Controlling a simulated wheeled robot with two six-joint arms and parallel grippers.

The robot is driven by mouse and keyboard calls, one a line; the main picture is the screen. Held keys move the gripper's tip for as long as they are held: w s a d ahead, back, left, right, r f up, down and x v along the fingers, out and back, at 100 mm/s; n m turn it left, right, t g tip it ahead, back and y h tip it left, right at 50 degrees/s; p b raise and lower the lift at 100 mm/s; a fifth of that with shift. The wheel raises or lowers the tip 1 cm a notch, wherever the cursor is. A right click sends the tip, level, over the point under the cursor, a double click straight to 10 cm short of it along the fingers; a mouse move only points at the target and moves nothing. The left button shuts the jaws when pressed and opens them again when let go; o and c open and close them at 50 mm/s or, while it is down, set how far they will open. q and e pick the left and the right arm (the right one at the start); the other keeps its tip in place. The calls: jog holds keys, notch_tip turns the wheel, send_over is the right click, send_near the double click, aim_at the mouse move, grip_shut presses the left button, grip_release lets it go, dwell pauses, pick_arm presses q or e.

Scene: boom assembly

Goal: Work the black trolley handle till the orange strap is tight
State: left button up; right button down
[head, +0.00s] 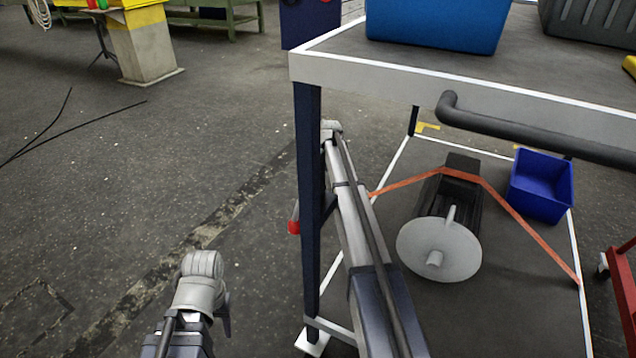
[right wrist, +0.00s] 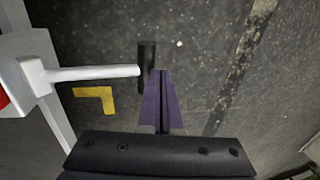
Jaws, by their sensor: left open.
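The orange strap (head: 525,222) runs over a dark machine part (head: 462,190) with a pale round disc (head: 438,250) on the trolley's lower shelf. Both visible runs look straight; its left end is hidden behind my right arm. A black handle grip (right wrist: 147,62) sits at the end of a pale lever on a white housing (right wrist: 32,75) in the right wrist view. My right gripper (right wrist: 161,78) looks shut, its tips beside the grip; I cannot tell whether they touch. My left gripper (head: 226,310) is low at left, open, away from the trolley; its fingers show poorly.
The trolley's top shelf (head: 330,65) carries a blue bin (head: 440,20) and a grey crate (head: 590,22). A dark push bar (head: 540,133) crosses its front. A small blue bin (head: 541,185) stands on the lower shelf. The floor at left is open, with thin black cables (head: 70,125).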

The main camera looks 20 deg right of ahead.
jog(key=shift+a+f+b, duration=0.1)
jog(key=shift+f+b, duration=0.25)
jog(key=shift+f, duration=0.25)
dwell(0.3)
